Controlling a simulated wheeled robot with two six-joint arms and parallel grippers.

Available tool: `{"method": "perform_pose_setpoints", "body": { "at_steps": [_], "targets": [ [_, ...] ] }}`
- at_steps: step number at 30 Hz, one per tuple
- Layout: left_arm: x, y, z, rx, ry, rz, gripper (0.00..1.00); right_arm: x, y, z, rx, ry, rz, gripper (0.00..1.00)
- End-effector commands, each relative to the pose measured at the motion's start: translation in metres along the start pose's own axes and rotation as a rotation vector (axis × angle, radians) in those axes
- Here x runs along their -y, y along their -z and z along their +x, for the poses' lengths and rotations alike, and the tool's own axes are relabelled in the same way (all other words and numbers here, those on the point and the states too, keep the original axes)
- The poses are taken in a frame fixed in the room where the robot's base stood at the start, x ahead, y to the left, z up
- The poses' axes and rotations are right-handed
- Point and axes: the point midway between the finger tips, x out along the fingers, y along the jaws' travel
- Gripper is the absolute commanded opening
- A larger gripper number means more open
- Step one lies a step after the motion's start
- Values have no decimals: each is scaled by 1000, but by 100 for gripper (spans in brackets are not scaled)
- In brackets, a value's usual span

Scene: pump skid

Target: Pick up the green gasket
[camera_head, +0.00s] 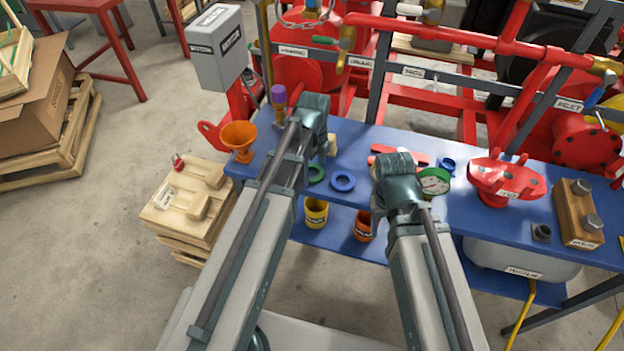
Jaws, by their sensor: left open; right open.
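The green gasket (316,174) is a flat ring lying on the blue bench (450,205), just right of my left arm, which hides part of its left side. A blue ring (343,182) lies close to its right. My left gripper (313,112) is beyond the gasket, toward the back of the bench; its fingertips are hard to make out. My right gripper (396,166) is over the bench to the right of the gasket, beside a green-rimmed gauge (435,181). I see nothing held in either gripper.
An orange funnel (239,137) and a purple-topped item (279,97) stand at the bench's left end. A red flanged part (494,178) and a wooden block (577,215) sit at right. Red pipework (450,35) rises behind. Yellow (316,213) and orange cups are below.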

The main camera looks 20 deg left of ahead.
Motion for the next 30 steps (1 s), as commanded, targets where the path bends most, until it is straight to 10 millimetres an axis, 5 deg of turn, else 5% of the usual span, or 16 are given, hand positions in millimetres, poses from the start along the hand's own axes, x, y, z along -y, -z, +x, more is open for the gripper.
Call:
{"method": "perform_pose_setpoints", "body": {
  "at_steps": [8,20,30],
  "targets": [
    [0,0,4,0,0,0,100,0,0,4,0,0,0,50],
    [0,0,4,0,0,1,33,0,0,4,0,0,0,50],
    [0,1,2,0,0,0,33,0,0,2,0,0,0,50]
  ]
}}
